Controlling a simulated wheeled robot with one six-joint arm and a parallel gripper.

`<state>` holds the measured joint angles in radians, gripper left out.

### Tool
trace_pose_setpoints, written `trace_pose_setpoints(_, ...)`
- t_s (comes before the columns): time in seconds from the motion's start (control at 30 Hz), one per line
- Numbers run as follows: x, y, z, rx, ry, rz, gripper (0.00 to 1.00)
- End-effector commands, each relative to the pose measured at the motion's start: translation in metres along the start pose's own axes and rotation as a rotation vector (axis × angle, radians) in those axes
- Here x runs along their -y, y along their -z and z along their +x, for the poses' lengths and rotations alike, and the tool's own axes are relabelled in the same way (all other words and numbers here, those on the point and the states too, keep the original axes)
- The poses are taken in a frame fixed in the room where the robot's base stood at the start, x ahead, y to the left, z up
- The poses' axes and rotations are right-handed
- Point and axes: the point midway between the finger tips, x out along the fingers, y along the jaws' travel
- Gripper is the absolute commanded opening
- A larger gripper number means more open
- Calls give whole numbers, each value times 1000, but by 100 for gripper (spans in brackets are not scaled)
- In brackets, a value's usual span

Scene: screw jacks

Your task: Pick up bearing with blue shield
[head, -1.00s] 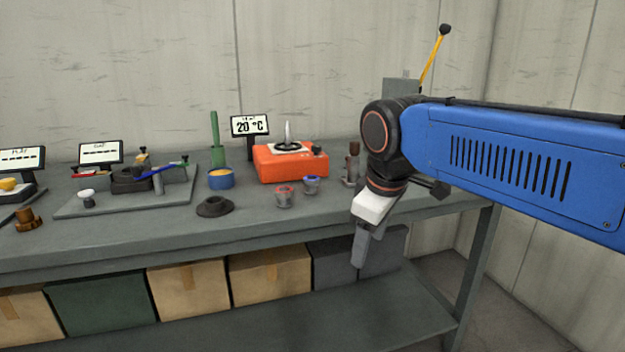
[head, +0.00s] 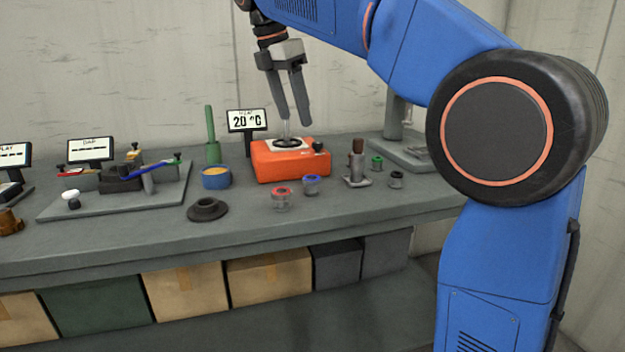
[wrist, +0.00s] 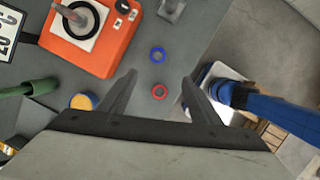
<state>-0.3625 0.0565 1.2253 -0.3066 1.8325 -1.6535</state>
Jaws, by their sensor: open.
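The bearing with the blue shield (head: 311,184) stands on the grey bench in front of the orange box, just right of the red-shielded bearing (head: 281,198). In the wrist view the blue ring (wrist: 157,55) lies beyond my fingertips, near the middle between them, and the red ring (wrist: 160,91) lies closer to the gripper. My gripper (head: 294,118) is open and empty, pointing down above the orange box in the head view. It also shows in the wrist view with its fingers spread (wrist: 160,75).
The orange box (head: 290,163) with an upright spindle stands behind the bearings. A blue cup (head: 216,178) and a dark flanged ring (head: 207,210) are to the left. A small stand (head: 357,170), a green-ringed bearing (head: 376,163) and a dark one (head: 396,180) are to the right.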

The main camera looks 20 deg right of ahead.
Motion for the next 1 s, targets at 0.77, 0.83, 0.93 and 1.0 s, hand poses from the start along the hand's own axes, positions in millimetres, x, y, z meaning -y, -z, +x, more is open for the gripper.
trace_pose_setpoints(0.77,-4,0,102,4,8,-32,58)
trace_pose_setpoints(0.83,-4,0,110,4,7,-32,58)
trace_pose_setpoints(0.93,-5,1,116,4,6,-32,58)
trace_pose_setpoints(1.0,-5,1,119,4,6,-32,58)
